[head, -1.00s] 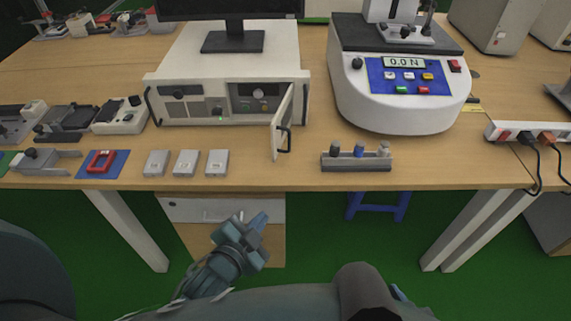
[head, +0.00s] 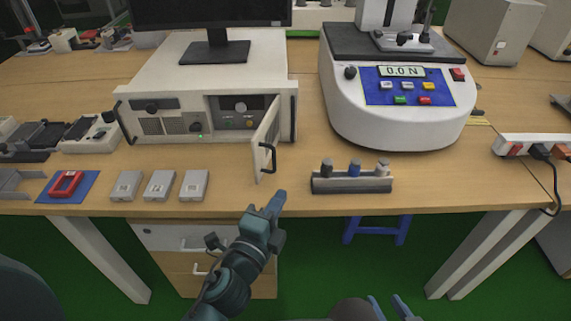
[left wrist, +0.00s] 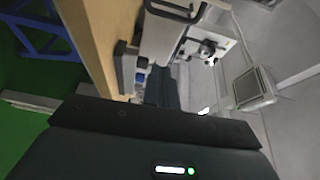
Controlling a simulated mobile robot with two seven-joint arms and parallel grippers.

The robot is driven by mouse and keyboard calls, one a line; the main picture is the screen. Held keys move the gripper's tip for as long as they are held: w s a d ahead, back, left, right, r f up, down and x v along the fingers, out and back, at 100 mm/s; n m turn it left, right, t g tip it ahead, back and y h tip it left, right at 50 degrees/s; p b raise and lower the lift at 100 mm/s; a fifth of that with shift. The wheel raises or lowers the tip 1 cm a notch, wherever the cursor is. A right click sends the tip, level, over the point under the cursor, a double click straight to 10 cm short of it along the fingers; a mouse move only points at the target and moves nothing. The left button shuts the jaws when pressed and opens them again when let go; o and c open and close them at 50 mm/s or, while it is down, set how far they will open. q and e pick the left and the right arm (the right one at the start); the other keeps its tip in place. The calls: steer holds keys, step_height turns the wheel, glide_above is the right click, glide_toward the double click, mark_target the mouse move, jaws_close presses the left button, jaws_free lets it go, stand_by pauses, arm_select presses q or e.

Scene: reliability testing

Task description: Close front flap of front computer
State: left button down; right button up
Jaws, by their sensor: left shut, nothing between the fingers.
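The front computer (head: 207,110) is a white case under a monitor. Its front flap (head: 265,141) hangs open at the right of the front panel, jutting toward the table's front edge, with a black handle (head: 268,157) on it. The recess behind it shows a knob and small buttons. My left gripper (head: 276,203) is shut and empty, at the table's front edge just below the flap and apart from it. In the left wrist view the left fingers (left wrist: 163,85) point toward the bench and a black handle shows above. My right gripper (head: 389,307) is partly visible at the bottom, fingers apart.
A dark holder with several small knobs (head: 352,182) stands right of the flap. A white force tester (head: 400,125) stands behind it. Several small grey boxes (head: 160,185) lie left of the flap. The table (head: 300,205) is clear directly before the flap.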

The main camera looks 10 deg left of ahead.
arm_select(q)
steer(key=w, duration=0.3)
steer(key=w+d, duration=0.1)
steer(key=w, duration=0.2)
steer(key=w+p, duration=0.1)
steer(key=w, duration=0.2)
steer(key=shift+d+r, duration=0.2)
steer(key=shift+d, duration=0.2)
steer(key=a, duration=0.2)
steer(key=shift+w+a+f+p, duration=0.1)
steer(key=shift+a+p, duration=0.2)
steer(key=shift+a, duration=0.65)
arm_select(e)
steer(key=shift+a+r, duration=0.15)
steer(key=shift+s+g, duration=0.1)
steer(key=shift+g, duration=0.2)
arm_select(q)
steer(key=shift+a, duration=0.1)
